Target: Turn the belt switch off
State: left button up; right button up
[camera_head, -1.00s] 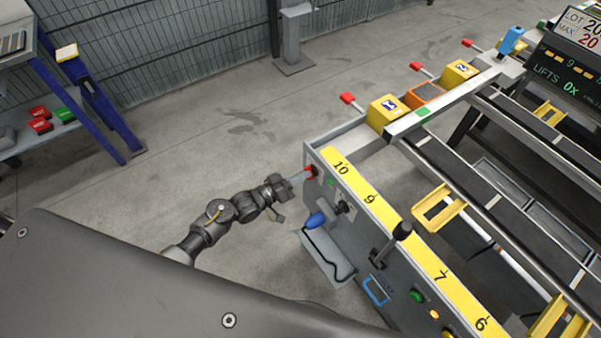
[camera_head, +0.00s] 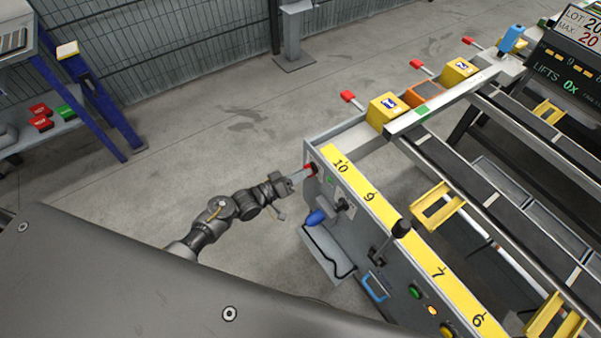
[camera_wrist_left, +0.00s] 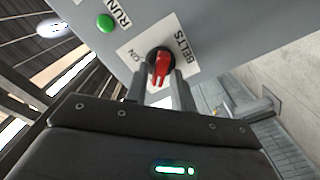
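The belt switch (camera_wrist_left: 160,66) is a red handle on a black round base, on a white plate lettered BELTS, with ON at the plate's left. In the left wrist view the handle points down the picture, slightly tilted. My left gripper (camera_wrist_left: 160,92) is open, with a finger on either side of the handle's lower end. I cannot tell whether they touch it. In the head view the red switch (camera_head: 310,170) sits at the near left end of the table's front panel, with my left gripper (camera_head: 298,178) right at it. My right gripper is not in view.
A green RUN button (camera_wrist_left: 105,23) is beside the switch plate. Open floor (camera_head: 200,130) lies left of the table.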

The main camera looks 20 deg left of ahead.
pick_arm(q)
jog(key=shift+o, duration=0.7)
jog(key=v, duration=1.1)
jog(key=shift+b, duration=0.45)
jog(key=shift+w+d, duration=0.1)
jog(key=s+a+f+m+g+y, duration=0.1)
jog(key=s+a+f+g+y, duration=0.2)
jog(key=f, duration=0.6)
jog(key=s+a+f+m+g+y, duration=0.1)
jog(key=s+a+f+y, duration=0.3)
jog(key=f, duration=0.5)
jog(key=s+a+f+m+g+y, duration=0.15)
jog(key=s+f, duration=0.25)
jog(key=f, duration=0.5)
jog(key=s+d+f+g+y, duration=0.1)
jog(key=s+f+g, duration=0.2)
jog(key=s, duration=1.1)
jog(key=s+d+f+g+y, duration=0.1)
jog(key=s+f+g, duration=0.3)
jog(key=s+f, duration=0.4)
jog(key=s+y, duration=0.1)
jog(key=s, duration=0.4)
jog(key=shift+s+d+f, duration=0.2)
jog(key=shift+s+d, duration=0.05)
jog(key=shift+s, duration=0.15)
